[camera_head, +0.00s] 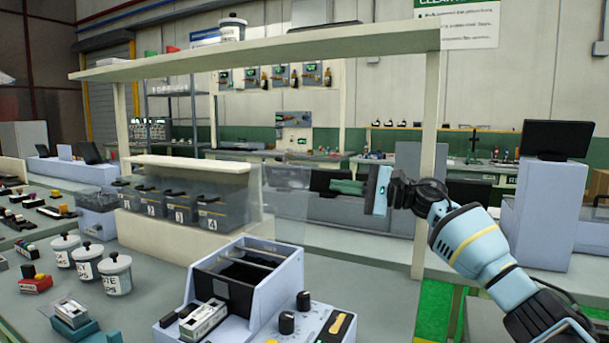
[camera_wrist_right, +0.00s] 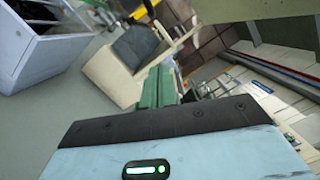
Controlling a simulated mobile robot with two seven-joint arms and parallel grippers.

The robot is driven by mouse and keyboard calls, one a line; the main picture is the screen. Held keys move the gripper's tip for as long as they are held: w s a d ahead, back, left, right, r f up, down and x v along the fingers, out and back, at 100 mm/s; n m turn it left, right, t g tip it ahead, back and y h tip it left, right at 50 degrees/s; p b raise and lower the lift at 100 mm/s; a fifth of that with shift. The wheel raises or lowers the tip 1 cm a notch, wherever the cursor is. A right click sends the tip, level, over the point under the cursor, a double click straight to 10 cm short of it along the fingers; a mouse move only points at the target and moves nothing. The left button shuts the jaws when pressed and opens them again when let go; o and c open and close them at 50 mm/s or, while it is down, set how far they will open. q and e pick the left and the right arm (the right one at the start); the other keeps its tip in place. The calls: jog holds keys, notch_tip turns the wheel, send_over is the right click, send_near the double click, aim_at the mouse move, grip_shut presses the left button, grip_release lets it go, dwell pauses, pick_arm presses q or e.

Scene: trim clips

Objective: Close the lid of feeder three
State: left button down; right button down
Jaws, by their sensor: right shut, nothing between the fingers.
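Feeder three (camera_head: 181,213) is a dark grey bin with a white "3" label. It stands in a row of numbered feeders on a cream stand (camera_head: 180,240), between feeder two (camera_head: 151,205) and feeder four (camera_head: 214,219). A translucent panel (camera_head: 283,178) stands around the row's right end; I cannot tell whether it is a lid. The exact angle of feeder three's lid is too small to tell. My right gripper (camera_head: 333,185) is shut and empty, in the air to the right of the feeders. Its green fingers (camera_wrist_right: 156,88) also show in the right wrist view. My left gripper is not in view.
A cream shelf (camera_head: 270,55) on posts spans above the feeders. An open-topped grey machine (camera_head: 270,250) stands in front of them. White lidded pots (camera_head: 115,275) stand at the left. The air between my right gripper and the feeder row looks mostly free.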

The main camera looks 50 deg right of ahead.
aim_at(304, 177)
jog(key=shift+w+a+r+p, duration=0.4)
jog(key=shift+w+a+p, duration=0.2)
jog(key=shift+w+a, duration=0.45)
jog(key=shift+w+a+r+p, duration=0.4)
jog(key=shift+w+a+p, duration=0.4)
jog(key=shift+a, duration=0.45)
jog(key=shift+w+a+r+p, duration=0.4)
jog(key=shift+w+a+p, duration=0.05)
jog(key=shift+w+a, duration=0.65)
jog(key=shift+a, duration=0.1)
